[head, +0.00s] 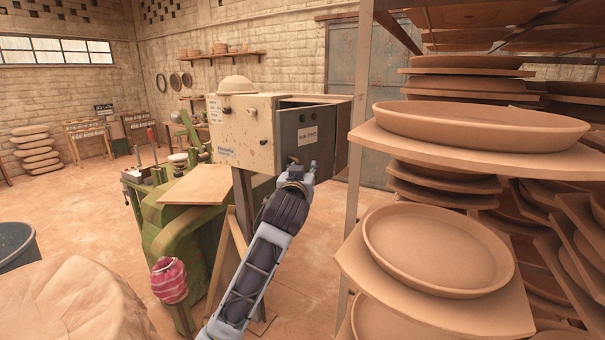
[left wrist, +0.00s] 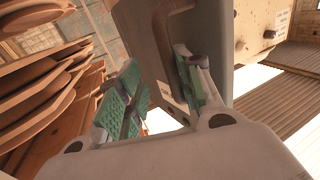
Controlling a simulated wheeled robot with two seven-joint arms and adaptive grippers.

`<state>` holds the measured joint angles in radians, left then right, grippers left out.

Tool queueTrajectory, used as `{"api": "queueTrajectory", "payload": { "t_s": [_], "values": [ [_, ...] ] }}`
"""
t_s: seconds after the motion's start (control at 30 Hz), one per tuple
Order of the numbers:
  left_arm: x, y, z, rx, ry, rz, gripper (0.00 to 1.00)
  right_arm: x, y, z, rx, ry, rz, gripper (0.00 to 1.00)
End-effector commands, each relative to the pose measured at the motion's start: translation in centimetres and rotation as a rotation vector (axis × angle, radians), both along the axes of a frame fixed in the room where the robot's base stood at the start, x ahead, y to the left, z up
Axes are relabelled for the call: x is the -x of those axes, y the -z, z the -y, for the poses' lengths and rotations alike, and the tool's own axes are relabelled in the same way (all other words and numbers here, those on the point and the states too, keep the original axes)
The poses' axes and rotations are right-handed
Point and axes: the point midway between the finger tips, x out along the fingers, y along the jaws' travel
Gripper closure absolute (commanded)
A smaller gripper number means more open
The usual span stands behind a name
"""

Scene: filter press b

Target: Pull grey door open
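The grey door (head: 312,122), with a pale label, is on the cream metal box (head: 245,130) in the middle of the head view. A dark gap shows along its top, so it appears ajar. My left gripper (head: 312,172) is at the door's lower part. In the left wrist view, the gripper's green-padded fingers (left wrist: 160,92) stand apart, with the grey door (left wrist: 150,45) close behind and beside the right finger. I cannot tell whether a finger touches it. My right gripper is not in view.
A rack with clay dishes (head: 440,245) stands close on the right, near my left arm. A green machine (head: 185,225) and a wooden board (head: 198,184) are left of the box. A pale hat (head: 237,86) sits on the box. Open floor (head: 90,205) lies at left.

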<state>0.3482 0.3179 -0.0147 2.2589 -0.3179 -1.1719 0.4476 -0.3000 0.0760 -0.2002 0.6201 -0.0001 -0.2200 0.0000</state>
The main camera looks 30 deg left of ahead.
Motion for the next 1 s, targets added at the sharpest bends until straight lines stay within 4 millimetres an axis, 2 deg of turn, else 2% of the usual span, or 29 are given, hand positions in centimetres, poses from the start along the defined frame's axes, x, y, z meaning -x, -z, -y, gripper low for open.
{"api": "queueTrajectory", "payload": {
  "t_s": [0.03, 0.57, 0.77, 1.0],
  "values": [
    [0.2, -1.2, 0.0, -0.01, 0.002, 0.026, 0.68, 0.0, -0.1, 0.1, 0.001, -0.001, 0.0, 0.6],
    [0.6, -1.1, 0.1, -0.011, 0.001, 0.025, 0.68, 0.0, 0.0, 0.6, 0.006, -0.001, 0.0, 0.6],
    [1.7, -1.0, 0.6, -0.009, 0.001, 0.023, 0.68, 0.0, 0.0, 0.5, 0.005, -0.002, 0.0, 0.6],
    [4.0, -0.6, 1.6, -0.004, 0.001, 0.015, 0.68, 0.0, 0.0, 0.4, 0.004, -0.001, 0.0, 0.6]
  ]
}}
